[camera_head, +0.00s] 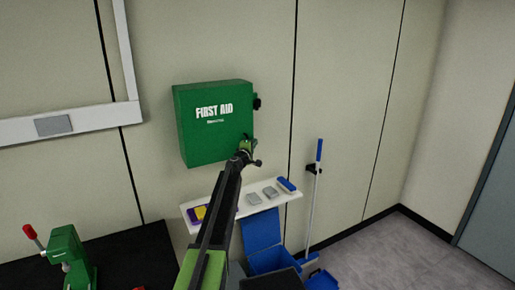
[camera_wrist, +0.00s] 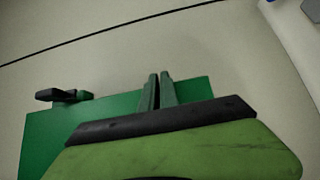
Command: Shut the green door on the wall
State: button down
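The green door (camera_head: 212,125) is the front of a first aid cabinet on the wall, with white "FIRST AID" lettering. It looks shut or nearly shut; I cannot tell whether a small gap is left. A black latch (camera_head: 257,103) sticks out at its right side and also shows in the wrist view (camera_wrist: 62,95). My gripper (camera_head: 246,146) is at the door's lower right corner. In the wrist view, its two fingers (camera_wrist: 159,76) are together with nothing visible between them, in front of the green surface (camera_wrist: 40,140). Contact cannot be told.
A white shelf (camera_head: 190,219) below the cabinet carries several small items. A blue bin (camera_head: 262,232) and a blue-handled pole (camera_head: 315,190) stand to the right. A green press with a red handle (camera_head: 68,250) is on a black bench at lower left.

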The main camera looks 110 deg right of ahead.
jog(key=shift+w+d, duration=0.2)
jog(key=s+a, duration=0.3)
jog(key=a, duration=1.1)
jog(key=shift+s, duration=0.1)
